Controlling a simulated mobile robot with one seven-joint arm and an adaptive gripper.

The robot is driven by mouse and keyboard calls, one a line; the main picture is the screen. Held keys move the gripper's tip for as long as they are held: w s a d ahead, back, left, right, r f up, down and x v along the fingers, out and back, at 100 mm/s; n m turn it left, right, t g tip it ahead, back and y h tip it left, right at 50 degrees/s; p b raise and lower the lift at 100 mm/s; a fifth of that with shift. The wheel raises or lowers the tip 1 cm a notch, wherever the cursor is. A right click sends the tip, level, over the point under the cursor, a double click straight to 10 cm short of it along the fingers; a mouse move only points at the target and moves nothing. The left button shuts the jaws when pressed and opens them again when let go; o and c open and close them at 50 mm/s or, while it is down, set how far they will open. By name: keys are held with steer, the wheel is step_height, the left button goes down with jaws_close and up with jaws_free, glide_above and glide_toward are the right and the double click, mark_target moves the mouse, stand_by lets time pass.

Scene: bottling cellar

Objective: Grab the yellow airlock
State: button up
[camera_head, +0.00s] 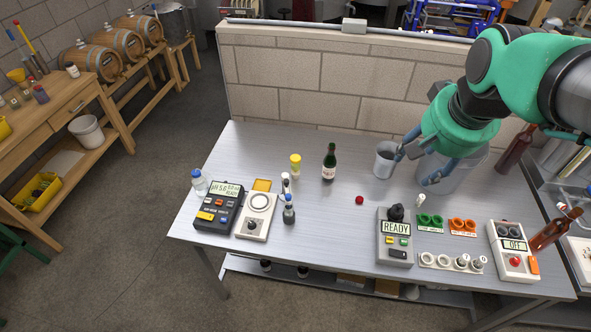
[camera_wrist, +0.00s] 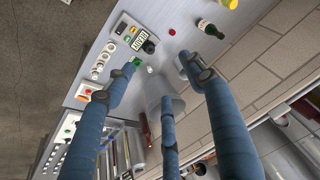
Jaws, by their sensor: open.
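A small upright piece with a yellow top and a pale middle (camera_head: 295,163), which looks like the yellow airlock, stands on the metal table (camera_head: 330,215), left of the green bottle. In the wrist view a yellow piece (camera_wrist: 229,4) is cut off at the top right edge. My gripper (camera_head: 416,167) is open, its blue fingers spread over the right back of the table, beside the grey cup and over the large bucket. It is well to the right of the yellow piece. In the wrist view the fingers (camera_wrist: 150,82) are spread apart with nothing held.
A green bottle (camera_head: 329,163) stands between the yellow piece and the grey cup (camera_head: 384,160). A red cap (camera_head: 359,200), a READY device (camera_head: 395,238) and a pH meter (camera_head: 218,207) lie forward. A block wall (camera_head: 300,75) closes the back. The table's middle is mostly free.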

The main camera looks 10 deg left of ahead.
steer(key=w+a+f+m+g+p, duration=0.1)
steer(key=w+a, duration=0.3)
steer(key=w, duration=0.3)
steer(key=w+a+f+p, duration=0.1)
steer(key=w+a, duration=0.2)
steer(key=w, duration=0.5)
steer(key=m+g+p, duration=0.3)
steer(key=p, duration=0.3)
glide_above(295, 157)
step_height(295, 157, down, 33)
steer(key=shift+s+r, duration=0.15)
steer(key=shift+r, duration=0.05)
steer(key=shift+a+f, duration=0.1)
steer(key=shift+f, duration=0.15)
steer(key=shift+f, duration=0.1)
steer(key=shift+f+p, duration=0.3)
steer(key=shift+f, duration=3.9)
